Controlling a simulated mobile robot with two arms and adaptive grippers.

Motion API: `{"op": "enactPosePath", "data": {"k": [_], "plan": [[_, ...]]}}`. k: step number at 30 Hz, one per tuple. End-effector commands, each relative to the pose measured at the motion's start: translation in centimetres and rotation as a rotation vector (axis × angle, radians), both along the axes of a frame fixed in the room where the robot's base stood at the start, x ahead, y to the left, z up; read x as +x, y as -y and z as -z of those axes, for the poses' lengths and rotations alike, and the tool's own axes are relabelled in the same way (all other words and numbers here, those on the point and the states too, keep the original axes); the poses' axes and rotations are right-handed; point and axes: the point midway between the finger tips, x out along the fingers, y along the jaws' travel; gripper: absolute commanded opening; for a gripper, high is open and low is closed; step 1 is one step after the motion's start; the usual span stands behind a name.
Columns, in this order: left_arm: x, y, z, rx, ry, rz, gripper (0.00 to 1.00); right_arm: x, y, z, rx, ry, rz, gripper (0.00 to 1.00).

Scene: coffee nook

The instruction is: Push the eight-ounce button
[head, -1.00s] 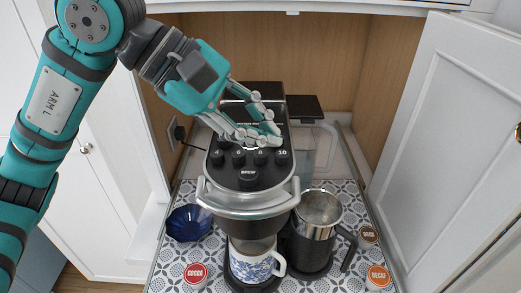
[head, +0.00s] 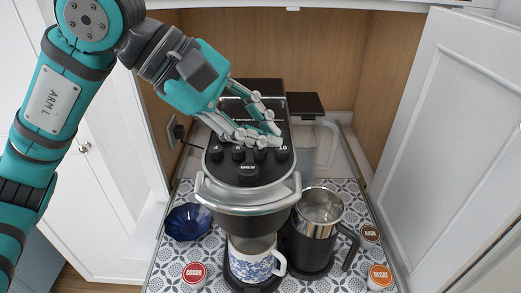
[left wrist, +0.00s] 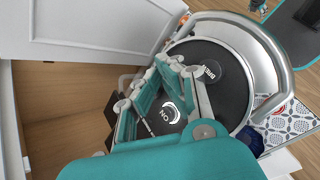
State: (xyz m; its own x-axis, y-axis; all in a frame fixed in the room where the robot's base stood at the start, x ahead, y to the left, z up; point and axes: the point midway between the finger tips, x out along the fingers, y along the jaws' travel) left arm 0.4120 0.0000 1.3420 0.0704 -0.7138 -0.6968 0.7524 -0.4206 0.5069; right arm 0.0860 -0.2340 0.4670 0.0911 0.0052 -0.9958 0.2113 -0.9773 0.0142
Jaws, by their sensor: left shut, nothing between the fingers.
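The black coffee maker (head: 247,197) stands on the patterned pull-out surface. Its sloped top carries a row of small round black buttons, with a BREW button (head: 248,173) below them. The eight-ounce button (head: 260,155) is the second from the right in the row. My left gripper (head: 275,135) is shut and empty, its fingertips just above the right part of the row. I cannot tell whether they touch a button. In the left wrist view the fingers (left wrist: 182,68) cover much of the button panel, and the BREW button shows beside them.
A blue-patterned mug (head: 252,262) stands under the coffee maker. A steel and black pitcher (head: 316,235) stands to the right, a blue bowl (head: 187,222) to the left. An open cabinet door (head: 450,130) bounds the right side.

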Motion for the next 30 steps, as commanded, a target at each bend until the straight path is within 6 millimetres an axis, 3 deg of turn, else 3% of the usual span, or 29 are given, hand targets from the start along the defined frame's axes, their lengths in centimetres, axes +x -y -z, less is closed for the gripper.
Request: {"op": "enactPosePath", "data": {"k": [30], "plan": [[0.01,-0.02,0.78,0.0,0.0,0.0,0.0,0.01,0.22,0.81,-0.002,0.0,-0.003,0.68]]}}
